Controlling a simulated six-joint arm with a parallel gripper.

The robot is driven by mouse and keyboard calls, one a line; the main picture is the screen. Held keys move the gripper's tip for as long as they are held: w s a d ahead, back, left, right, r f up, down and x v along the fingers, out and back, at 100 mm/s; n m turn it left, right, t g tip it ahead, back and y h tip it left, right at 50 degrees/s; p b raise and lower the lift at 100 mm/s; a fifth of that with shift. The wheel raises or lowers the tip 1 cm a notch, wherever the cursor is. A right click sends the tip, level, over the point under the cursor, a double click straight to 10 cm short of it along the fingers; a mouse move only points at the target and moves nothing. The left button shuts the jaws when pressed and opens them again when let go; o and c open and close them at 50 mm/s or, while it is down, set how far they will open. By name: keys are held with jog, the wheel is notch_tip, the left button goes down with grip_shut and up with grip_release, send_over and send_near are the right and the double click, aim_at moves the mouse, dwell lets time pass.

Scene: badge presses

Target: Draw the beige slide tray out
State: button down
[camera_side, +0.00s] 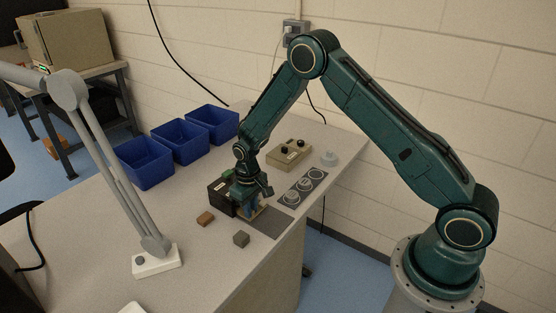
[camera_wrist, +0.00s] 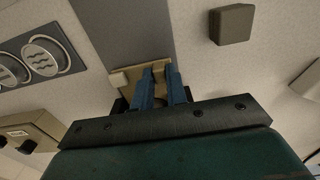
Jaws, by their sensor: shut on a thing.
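The beige slide tray (camera_wrist: 127,76) shows in the wrist view as a small beige piece around my fingertips. In the side view it is mostly hidden behind my gripper (camera_side: 252,208), low at the front of a black press (camera_side: 219,192). In the wrist view the two blue fingers of my gripper (camera_wrist: 159,72) are shut on part of the tray. The tray sits at the end of a dark grey strip (camera_side: 270,222) on the table, which runs away from it in the wrist view (camera_wrist: 145,25). How far the tray sits inside the press is hidden.
A brown block (camera_side: 205,218) and a grey block (camera_side: 241,239) lie nearby. A panel with round discs (camera_side: 302,186) and a beige box with black knobs (camera_side: 289,154) stand on the other side. Three blue bins (camera_side: 146,165) and a lamp (camera_side: 155,255) are left. The strip looks clear.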

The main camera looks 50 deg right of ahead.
jog(key=shift+s, duration=5.1)
jog(key=c, duration=1.5)
grip_release()
jog(key=shift+c, duration=0.2)
jog(key=shift+o, duration=0.7)
jog(key=shift+w+r, duration=0.2)
jog(key=shift+r, duration=0.55)
notch_tip(320, 180, up, 12)
jog(key=shift+r, duration=0.15)
jog(key=shift+r, duration=0.1)
